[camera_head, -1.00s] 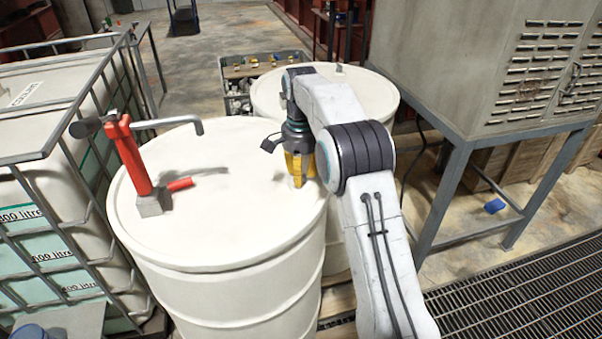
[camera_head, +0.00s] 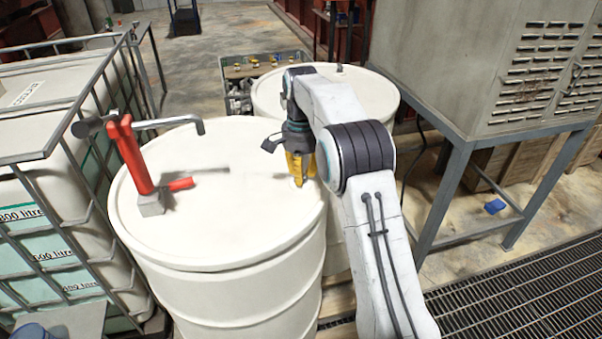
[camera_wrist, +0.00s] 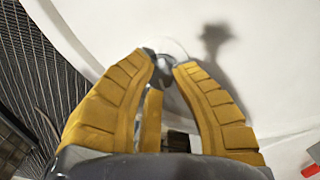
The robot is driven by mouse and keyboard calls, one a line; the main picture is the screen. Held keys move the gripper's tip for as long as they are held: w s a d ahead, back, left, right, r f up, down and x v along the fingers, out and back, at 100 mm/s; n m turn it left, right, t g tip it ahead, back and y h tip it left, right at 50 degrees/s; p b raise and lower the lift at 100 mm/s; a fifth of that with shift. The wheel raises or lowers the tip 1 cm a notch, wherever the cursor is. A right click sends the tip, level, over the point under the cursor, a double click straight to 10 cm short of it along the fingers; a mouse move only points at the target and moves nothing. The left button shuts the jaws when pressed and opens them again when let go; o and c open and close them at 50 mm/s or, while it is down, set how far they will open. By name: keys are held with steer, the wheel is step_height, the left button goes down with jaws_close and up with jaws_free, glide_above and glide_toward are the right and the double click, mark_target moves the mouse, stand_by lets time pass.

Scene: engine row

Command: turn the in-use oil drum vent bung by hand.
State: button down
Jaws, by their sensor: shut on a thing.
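The in-use oil drum (camera_head: 215,235) is white and stands upright, with a red hand pump (camera_head: 130,160) on the left of its lid. My gripper (camera_head: 299,182) points down at the right part of the lid, its yellow fingers closed together low over it. In the wrist view my gripper (camera_wrist: 165,64) has its fingertips shut on the small dark grey vent bung (camera_wrist: 163,60). The fingers cover most of the bung there. In the head view the bung is hidden by my fingers.
A second white drum (camera_head: 360,95) stands close behind. A caged liquid tank (camera_head: 40,130) is at the left and a grey vented cabinet (camera_head: 490,60) on legs at the right. The pump's spout (camera_head: 170,122) reaches over the lid. The lid's middle is clear.

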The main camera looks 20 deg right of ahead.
steer(key=shift+d+n+p, duration=0.1)
steer(key=shift+n+p, duration=0.2)
steer(key=shift+p, duration=0.05)
steer(key=shift+w+r+n+p, duration=0.1)
steer(key=shift+n+p, duration=0.75)
steer(key=shift+n, duration=0.15)
steer(key=shift+n+p, duration=0.55)
steer(key=shift+n, duration=0.35)
steer(key=n+p, duration=0.1)
steer(key=n, duration=0.2)
steer(key=shift+n+p, duration=0.7)
steer(key=shift+n, duration=1.2)
steer(key=c, duration=1)
jaws_free()
steer(key=shift+w+a+f, duration=0.15)
steer(key=shift+a+f, duration=0.05)
